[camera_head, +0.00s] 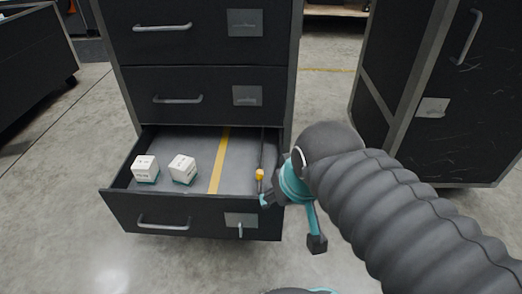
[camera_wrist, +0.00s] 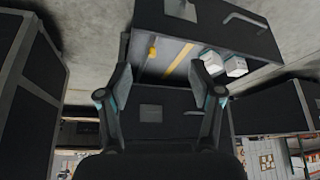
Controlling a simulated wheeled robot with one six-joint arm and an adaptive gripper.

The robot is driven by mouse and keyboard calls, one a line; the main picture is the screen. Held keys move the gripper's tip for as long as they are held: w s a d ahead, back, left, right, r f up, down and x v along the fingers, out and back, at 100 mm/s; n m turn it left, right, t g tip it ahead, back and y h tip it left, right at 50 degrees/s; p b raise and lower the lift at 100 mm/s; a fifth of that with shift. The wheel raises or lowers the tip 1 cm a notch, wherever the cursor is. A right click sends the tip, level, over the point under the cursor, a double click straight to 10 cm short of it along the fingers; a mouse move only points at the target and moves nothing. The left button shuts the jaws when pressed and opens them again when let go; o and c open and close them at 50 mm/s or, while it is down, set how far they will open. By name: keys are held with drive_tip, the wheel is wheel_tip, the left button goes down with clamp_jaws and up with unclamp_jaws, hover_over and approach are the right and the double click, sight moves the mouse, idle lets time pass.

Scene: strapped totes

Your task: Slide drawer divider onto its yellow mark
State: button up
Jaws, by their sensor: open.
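The open drawer (camera_head: 205,212) is the lowest one showing in a black cabinet. A yellow mark (camera_head: 219,160) runs front to back across its grey floor; it also shows in the wrist view (camera_wrist: 178,60). The divider (camera_head: 262,150) is a thin dark plate near the drawer's right side, with an orange-yellow knob (camera_head: 260,175). The knob also shows in the wrist view (camera_wrist: 152,46). The divider stands right of the mark, apart from it. My gripper (camera_head: 290,222) is open and empty by the drawer's front right corner. My fingers (camera_wrist: 161,80) are spread apart, with the knob beyond them.
Two white boxes with teal bases, one further left (camera_head: 145,168) and one nearer the mark (camera_head: 183,169), sit in the drawer left of the mark. Closed drawers (camera_head: 180,98) are above. Another black cabinet (camera_head: 440,110) stands at right. Floor in front is clear.

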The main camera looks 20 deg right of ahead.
drive_tip(key=shift+w+f+g, duration=0.3)
drive_tip(key=shift+f+g, duration=0.05)
drive_tip(key=shift+g, duration=0.05)
drive_tip(key=shift+c, duration=0.2)
drive_tip(key=n+g+p, duration=0.5)
drive_tip(key=n, duration=0.7)
approach(259, 171)
wheel_tip(259, 171, down, 10)
drive_tip(key=shift+s+d+f+b, duration=0.1)
drive_tip(key=shift+f+b, duration=0.05)
drive_tip(key=shift+b, duration=0.65)
clamp_jaws()
